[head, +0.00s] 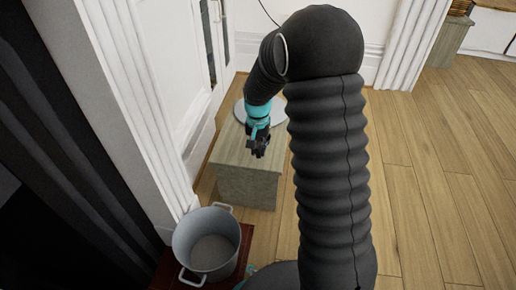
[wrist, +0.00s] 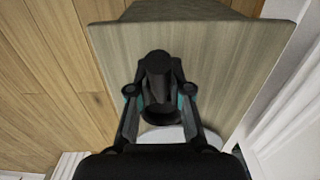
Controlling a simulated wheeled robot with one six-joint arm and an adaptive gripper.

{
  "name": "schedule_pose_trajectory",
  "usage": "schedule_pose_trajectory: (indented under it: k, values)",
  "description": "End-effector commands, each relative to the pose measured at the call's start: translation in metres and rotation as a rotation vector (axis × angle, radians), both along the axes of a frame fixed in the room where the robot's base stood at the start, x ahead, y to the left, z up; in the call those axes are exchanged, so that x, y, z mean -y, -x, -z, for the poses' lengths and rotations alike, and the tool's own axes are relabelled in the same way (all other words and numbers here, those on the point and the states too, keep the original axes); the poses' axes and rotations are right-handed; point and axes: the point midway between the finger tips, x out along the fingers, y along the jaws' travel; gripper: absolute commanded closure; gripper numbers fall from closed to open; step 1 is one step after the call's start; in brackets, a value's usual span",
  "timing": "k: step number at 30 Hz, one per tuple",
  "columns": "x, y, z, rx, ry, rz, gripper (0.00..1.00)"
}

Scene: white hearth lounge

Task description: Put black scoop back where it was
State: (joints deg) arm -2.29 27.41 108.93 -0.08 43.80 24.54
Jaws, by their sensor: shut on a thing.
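My gripper (head: 259,149) is over the front part of a pale wooden block-like stand (head: 247,186) in the head view. In the wrist view my gripper (wrist: 159,92) is shut on a dark piece, which I take to be the black scoop (wrist: 158,66). The scoop's shape is partly hidden by the fingers, and in the head view it merges with the dark gripper. I cannot tell whether it touches the stand top. A round white plate-like disc (head: 240,112) lies on the stand behind the gripper; its edge also shows in the wrist view (wrist: 166,134).
A grey metal pot (head: 207,243) with two handles stands on a dark red surface (head: 244,250) at lower left. A white wall and door frame (head: 140,100) run close along the left. Open wooden floor (head: 430,180) lies to the right.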

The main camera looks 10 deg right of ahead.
Motion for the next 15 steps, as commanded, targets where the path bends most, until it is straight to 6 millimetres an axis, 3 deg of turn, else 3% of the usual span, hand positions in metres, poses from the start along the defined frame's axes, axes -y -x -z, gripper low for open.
schedule_pose_trajectory:
  k: [4, 5, 7, 15]
  values:
    - [0.0000, -0.0001, 0.0034, 0.000, 0.000, 0.000, 1.00]
    - [0.0000, 0.0000, 0.0029, 0.000, 0.000, 0.000, 0.77]
    - [0.0000, 0.0000, 0.0025, 0.000, 0.000, 0.000, 0.59]
    - [0.0000, -0.0001, 0.0023, 0.000, 0.000, 0.000, 0.57]
